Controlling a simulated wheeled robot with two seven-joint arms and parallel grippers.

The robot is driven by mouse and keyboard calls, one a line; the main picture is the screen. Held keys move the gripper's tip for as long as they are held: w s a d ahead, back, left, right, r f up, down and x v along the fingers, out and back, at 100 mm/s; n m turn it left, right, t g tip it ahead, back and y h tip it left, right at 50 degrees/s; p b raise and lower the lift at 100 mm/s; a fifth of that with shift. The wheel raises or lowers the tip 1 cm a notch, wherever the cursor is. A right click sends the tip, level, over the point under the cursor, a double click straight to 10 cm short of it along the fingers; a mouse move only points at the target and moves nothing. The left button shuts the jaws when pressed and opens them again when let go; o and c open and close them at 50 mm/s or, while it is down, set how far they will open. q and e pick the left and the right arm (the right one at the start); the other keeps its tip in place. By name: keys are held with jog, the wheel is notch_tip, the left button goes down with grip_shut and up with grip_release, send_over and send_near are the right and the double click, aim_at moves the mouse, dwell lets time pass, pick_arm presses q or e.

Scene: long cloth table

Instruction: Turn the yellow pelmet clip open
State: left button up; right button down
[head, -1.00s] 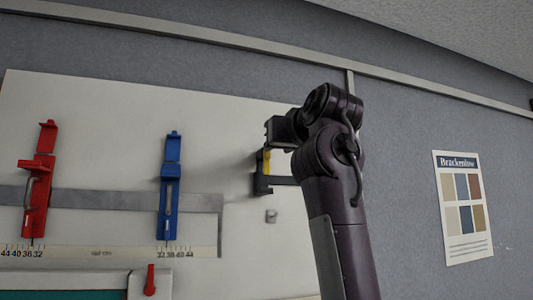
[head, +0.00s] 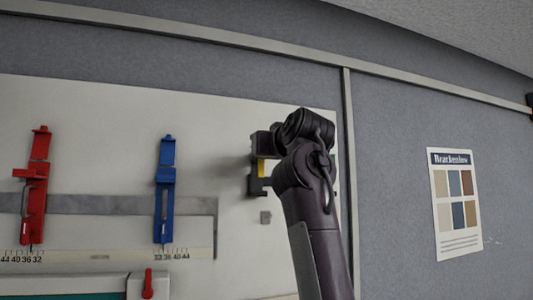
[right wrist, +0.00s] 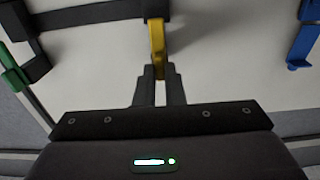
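The yellow pelmet clip (head: 262,168) is on a dark bracket (head: 254,185) on the pale wall board, partly hidden by my right arm in the head view. In the right wrist view the yellow clip (right wrist: 157,36) hangs as a narrow upright bar from the dark bracket (right wrist: 95,15). My right gripper (right wrist: 158,72) has its two dark fingers close together, one on each side of the bar's near end, with a thin gap between them. They appear shut on it. My left gripper is not in view.
A blue clip (head: 165,190) and a red clip (head: 36,185) are mounted to the left on a grey strip. A green piece (right wrist: 14,75) shows at the wrist view's left edge. A small grey block (head: 265,217) sits below the bracket. A poster (head: 456,204) hangs far right.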

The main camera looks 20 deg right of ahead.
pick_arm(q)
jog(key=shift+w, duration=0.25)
pick_arm(e)
jog(key=shift+a+r+m, duration=0.1)
jog(key=shift+r+m, duration=0.05)
jog(key=shift+m, duration=8.75)
